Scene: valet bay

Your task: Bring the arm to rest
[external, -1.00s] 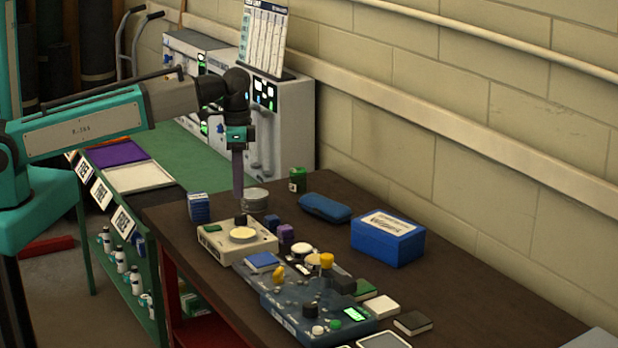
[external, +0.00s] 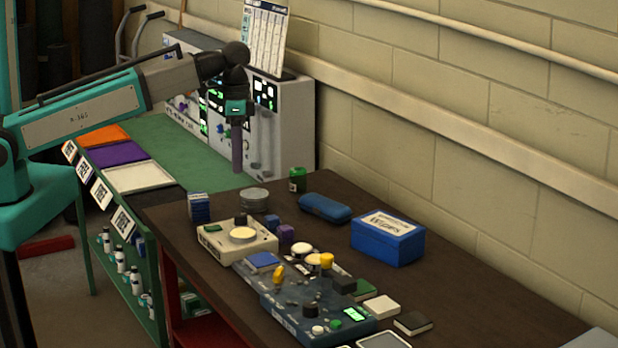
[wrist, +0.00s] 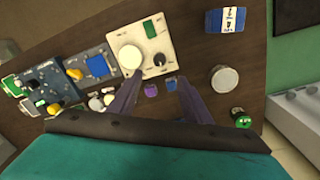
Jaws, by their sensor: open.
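My gripper (external: 237,168) hangs pointing down above the far end of the dark brown table (external: 480,280), clear of the things on it. In the wrist view its two purple fingers (wrist: 157,98) stand apart with nothing held between them. Past the fingers, a small purple block (wrist: 151,89) and a small blue block (wrist: 171,83) show on the table below. My teal and grey arm reaches in from the left in the external view.
Below stand a round grey tin (external: 254,200), a green can (external: 298,180), a cream device with a dial (external: 222,250) and a blue control box (external: 285,318). A blue wipes box (external: 388,247) stands right. A green bench (external: 190,160) with trays and grey panelled machines (external: 287,120) lies behind.

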